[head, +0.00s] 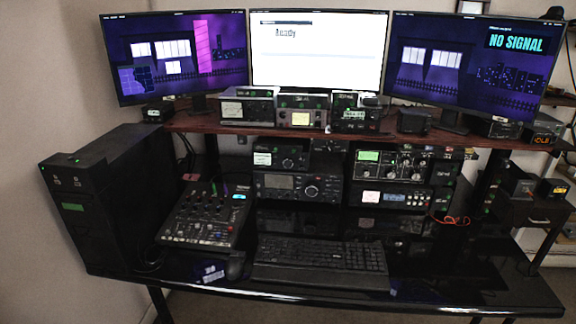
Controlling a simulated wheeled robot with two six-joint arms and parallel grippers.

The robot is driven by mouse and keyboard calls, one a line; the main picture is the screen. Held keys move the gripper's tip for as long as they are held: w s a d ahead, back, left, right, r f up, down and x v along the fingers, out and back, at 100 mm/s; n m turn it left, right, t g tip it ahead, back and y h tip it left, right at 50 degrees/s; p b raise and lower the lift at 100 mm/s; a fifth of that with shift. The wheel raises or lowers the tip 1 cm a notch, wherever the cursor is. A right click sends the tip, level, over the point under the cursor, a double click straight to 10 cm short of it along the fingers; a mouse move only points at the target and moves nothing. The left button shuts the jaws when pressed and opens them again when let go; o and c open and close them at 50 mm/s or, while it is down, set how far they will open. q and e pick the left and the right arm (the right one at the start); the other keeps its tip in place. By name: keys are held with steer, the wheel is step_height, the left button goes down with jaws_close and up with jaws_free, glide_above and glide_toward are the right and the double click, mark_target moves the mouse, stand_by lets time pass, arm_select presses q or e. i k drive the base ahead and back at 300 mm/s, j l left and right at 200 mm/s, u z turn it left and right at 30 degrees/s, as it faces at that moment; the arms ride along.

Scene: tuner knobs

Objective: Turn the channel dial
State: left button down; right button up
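Several radios with knobs stand in the middle of the desk. The lower middle radio (297,187) has a display and a large round knob (311,191). A smaller radio (281,159) with a lit display sits on top of it. To the right, a radio with a green display (391,164) has several knobs, above another unit with lit meters (390,196). I cannot tell which knob is the channel dial. Neither of my grippers is in view.
The black desk (430,290) holds a keyboard (320,256), a mouse (236,265), a mixer (207,212) and a tall black computer tower (97,200). A raised wooden shelf (205,123) carries more radios and three monitors (318,58). An orange cable (452,220) lies at right.

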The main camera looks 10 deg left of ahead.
mark_target(288, 162)
steer(key=i+j, duration=0.1)
steer(key=j, duration=0.3)
steer(key=i+j, duration=0.15)
steer(key=j, duration=0.2)
steer(key=i+j+u, duration=0.1)
steer(key=j, duration=0.3)
